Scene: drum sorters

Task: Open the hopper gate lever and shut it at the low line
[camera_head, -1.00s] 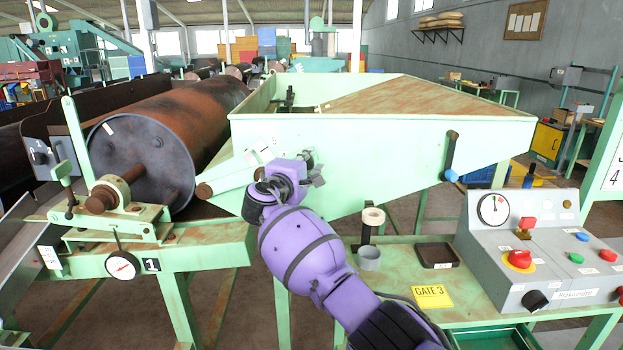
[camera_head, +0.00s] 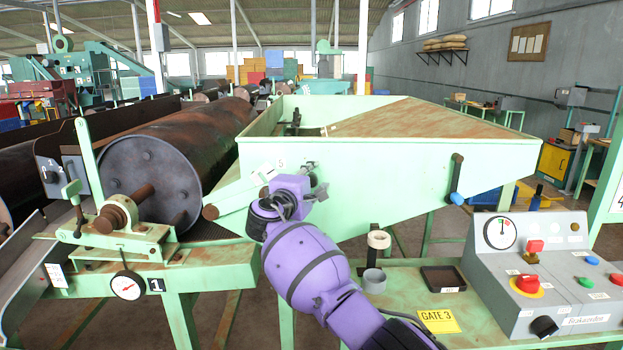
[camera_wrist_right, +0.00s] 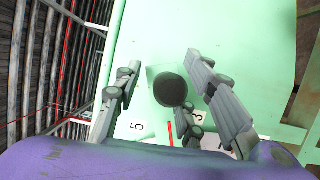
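The pale green hopper (camera_head: 350,177) holds brown material behind its front wall. My right gripper (camera_head: 316,184) is at the left part of that wall, beside a pale number plate (camera_head: 262,169). In the right wrist view, its two fingers (camera_wrist_right: 163,65) are apart, on either side of a dark round knob (camera_wrist_right: 172,90). Gaps show between the knob and both fingers. The figures 5 and 3 and a red line show below the knob. In the head view my gripper hides the knob; whether it belongs to the gate lever I cannot tell. My left gripper is out of view.
A dark lever with a blue end (camera_head: 456,180) hangs on the hopper's right side. Below stand a grey cup (camera_head: 374,281), a dark tray (camera_head: 442,279), a yellow GATE 3 sign (camera_head: 439,320) and a control box (camera_head: 520,295). A rusty drum (camera_head: 152,180) lies left.

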